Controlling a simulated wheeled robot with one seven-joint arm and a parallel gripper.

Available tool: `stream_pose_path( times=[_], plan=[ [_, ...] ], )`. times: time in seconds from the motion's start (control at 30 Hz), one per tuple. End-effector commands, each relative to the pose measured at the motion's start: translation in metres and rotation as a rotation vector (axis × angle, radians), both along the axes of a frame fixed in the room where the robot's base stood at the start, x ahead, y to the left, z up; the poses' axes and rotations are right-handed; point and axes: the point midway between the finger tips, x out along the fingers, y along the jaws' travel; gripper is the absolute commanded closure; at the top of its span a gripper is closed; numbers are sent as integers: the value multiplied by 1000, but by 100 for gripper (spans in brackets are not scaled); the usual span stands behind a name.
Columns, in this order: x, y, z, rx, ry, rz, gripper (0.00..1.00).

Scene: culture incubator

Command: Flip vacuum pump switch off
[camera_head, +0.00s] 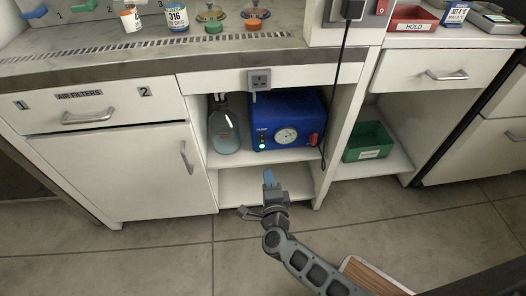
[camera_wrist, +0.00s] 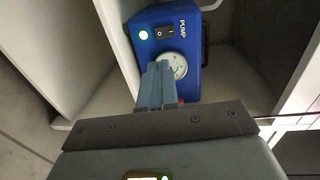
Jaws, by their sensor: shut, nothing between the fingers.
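The blue vacuum pump (camera_head: 287,110) stands on the upper shelf of the open cabinet bay, with a lit green light and a round gauge on its front. In the wrist view, the pump (camera_wrist: 187,22) shows its dark rocker switch (camera_wrist: 165,32) between the green light (camera_wrist: 143,35) and the PUMP label. My gripper (camera_head: 268,175) is shut and empty, below and in front of the pump. In the wrist view its blue fingers (camera_wrist: 158,70) overlap part of the gauge (camera_wrist: 174,65); the switch shows beyond the fingertips.
A glass bottle (camera_head: 223,130) stands left of the pump. A green bin (camera_head: 368,141) sits in the right bay. A black cable (camera_head: 341,75) hangs near the divider, right of the pump. The worktop holds jars and a red HOLD tray (camera_head: 412,26). Floor in front is mostly clear.

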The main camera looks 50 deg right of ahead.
Motion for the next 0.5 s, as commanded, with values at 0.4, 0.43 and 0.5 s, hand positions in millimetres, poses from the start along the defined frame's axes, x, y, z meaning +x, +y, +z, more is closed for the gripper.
stream_pose_path(
  times=[0.4, 0.43, 0.5],
  plan=[
    [3, -3, -1, 1, -1, -2, 100],
    [4, -4, -1, 1, -1, -2, 100],
    [9, -9, -2, 1, -1, -2, 100]
  ],
)
